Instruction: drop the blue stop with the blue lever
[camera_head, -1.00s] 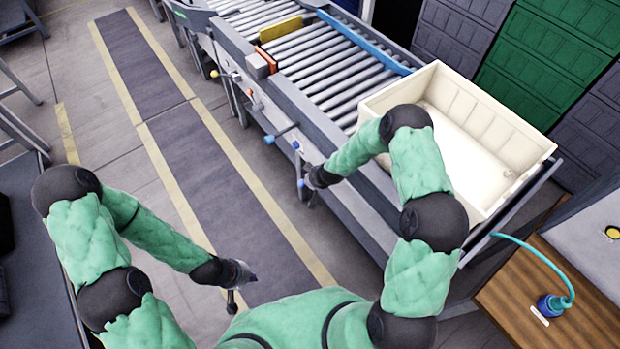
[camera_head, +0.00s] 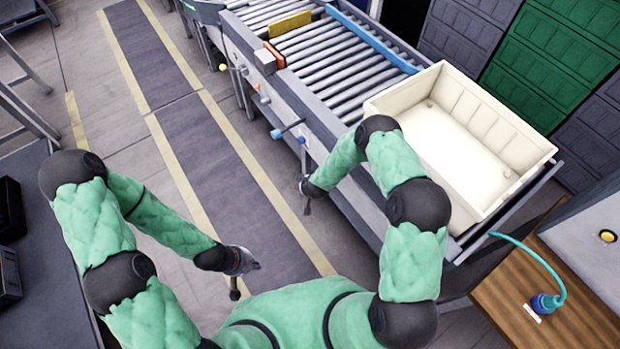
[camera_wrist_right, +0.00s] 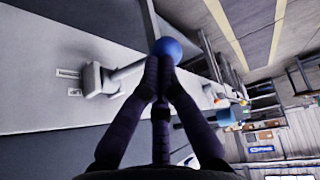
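A blue ball-ended lever (camera_wrist_right: 172,47) shows in the right wrist view. Its grey rod runs to a bracket on the conveyor's side. My right gripper (camera_wrist_right: 158,62) has its fingers drawn together at the ball and rod end, covering part of both; I cannot tell whether the rod is between them. In the head view this gripper (camera_head: 303,160) is beside the conveyor, near small blue knobs. A long blue bar (camera_head: 375,42) lies along the rollers' far side; I cannot tell whether it is the blue stop. My left gripper (camera_head: 243,262) hangs over the floor, away from the conveyor.
A cream tote (camera_head: 480,125) sits at the conveyor's near end. A yellow plate (camera_head: 290,24) and an orange piece (camera_head: 275,54) stand at the rollers. Another light-blue-ended lever (camera_head: 276,134) projects from the conveyor's side. A wooden table (camera_head: 560,315) is at right. The floor lane at left is clear.

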